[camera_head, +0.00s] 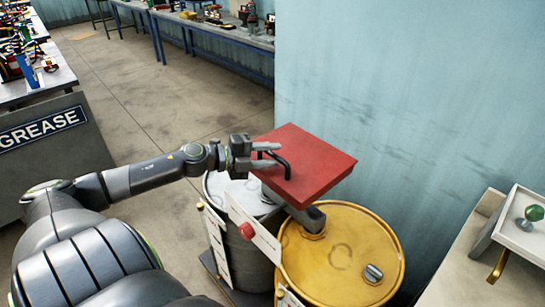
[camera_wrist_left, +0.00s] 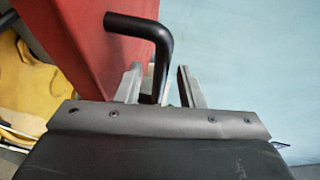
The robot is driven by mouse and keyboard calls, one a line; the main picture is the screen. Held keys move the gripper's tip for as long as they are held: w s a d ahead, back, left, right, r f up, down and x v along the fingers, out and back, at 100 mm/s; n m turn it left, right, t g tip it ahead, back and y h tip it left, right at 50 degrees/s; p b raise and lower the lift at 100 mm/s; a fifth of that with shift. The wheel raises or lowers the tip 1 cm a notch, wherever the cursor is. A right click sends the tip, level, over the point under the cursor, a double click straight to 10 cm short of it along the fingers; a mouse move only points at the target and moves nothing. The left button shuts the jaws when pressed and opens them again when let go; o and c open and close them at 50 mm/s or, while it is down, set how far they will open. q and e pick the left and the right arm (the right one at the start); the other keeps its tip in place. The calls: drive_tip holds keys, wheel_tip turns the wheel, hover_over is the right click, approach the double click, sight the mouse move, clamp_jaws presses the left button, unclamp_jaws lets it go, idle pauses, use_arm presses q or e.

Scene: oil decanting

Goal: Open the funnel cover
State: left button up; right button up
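The funnel cover (camera_head: 312,163) is a flat red square lid with a black bent handle (camera_head: 284,165). It lies over the funnel above the drums and looks closed; the funnel beneath is mostly hidden. My left gripper (camera_head: 271,156) is at the cover's left side, with its fingers at the handle. In the left wrist view, the handle (camera_wrist_left: 160,50) passes between the two spread fingers (camera_wrist_left: 161,84), with narrow gaps visible beside it. The red cover (camera_wrist_left: 95,50) shows there at the upper left. My right gripper is not in view.
A yellow drum (camera_head: 340,262) stands under and in front of the cover, with a grey-white drum (camera_head: 238,190) to its left. A blue wall (camera_head: 410,100) rises behind. A bench (camera_head: 465,255) with a white tray is at the right. Open floor (camera_head: 150,100) lies at the back left.

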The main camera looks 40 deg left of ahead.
use_arm(q)
drive_tip(key=shift+w+d+f, duration=0.15)
drive_tip(key=shift+w+d, duration=0.05)
drive_tip(key=shift+w, duration=0.3)
clamp_jaws()
